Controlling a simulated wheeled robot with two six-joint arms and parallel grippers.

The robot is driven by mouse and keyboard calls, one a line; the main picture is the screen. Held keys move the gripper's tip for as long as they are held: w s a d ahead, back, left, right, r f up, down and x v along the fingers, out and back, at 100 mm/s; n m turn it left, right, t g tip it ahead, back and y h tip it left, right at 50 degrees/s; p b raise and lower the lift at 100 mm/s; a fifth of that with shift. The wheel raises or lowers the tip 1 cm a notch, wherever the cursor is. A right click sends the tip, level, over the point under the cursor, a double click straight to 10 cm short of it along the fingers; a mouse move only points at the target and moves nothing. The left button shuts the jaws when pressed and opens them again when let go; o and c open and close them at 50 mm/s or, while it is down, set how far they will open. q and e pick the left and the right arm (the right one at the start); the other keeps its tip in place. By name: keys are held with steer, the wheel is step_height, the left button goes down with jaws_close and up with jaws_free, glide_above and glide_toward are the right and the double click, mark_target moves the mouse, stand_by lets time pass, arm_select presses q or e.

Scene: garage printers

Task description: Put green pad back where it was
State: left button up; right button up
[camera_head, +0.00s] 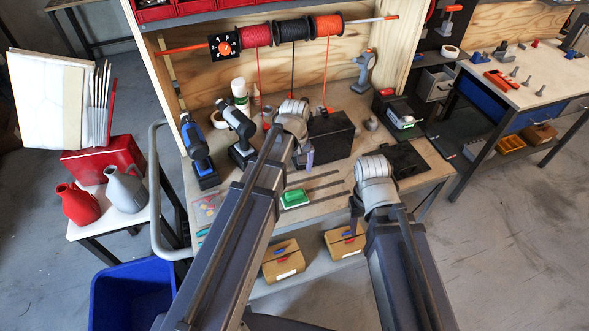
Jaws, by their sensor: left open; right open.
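The green pad (295,198) lies on the workbench (330,212), near its front edge, between my two arms. It has a pale rim or base. My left gripper (308,159) points down over the bench, behind the pad and in front of a black box; it looks empty. My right gripper (356,206) hangs at the front of the bench, to the right of the pad, and also looks empty. Both are open and apart from the pad. The fingertips are small and partly hidden by my wrists.
Dark strips (322,182) lie behind and right of the pad. A black box (328,137), drills (236,130) and a dark plate (404,160) stand around. Red, black and orange spools (292,28) hang above. Cardboard boxes (283,262) sit on the lower shelf.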

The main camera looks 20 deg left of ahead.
arm_select(q)
steer(key=s+d+r+m+y, duration=0.1)
steer(key=s+d+m, duration=0.9)
steer(key=s, duration=0.4)
steer(key=shift+s+d+r+m+p, duration=0.15)
steer(key=shift+d+r+m+p, duration=0.05)
steer(key=shift+r+m+p, duration=0.1)
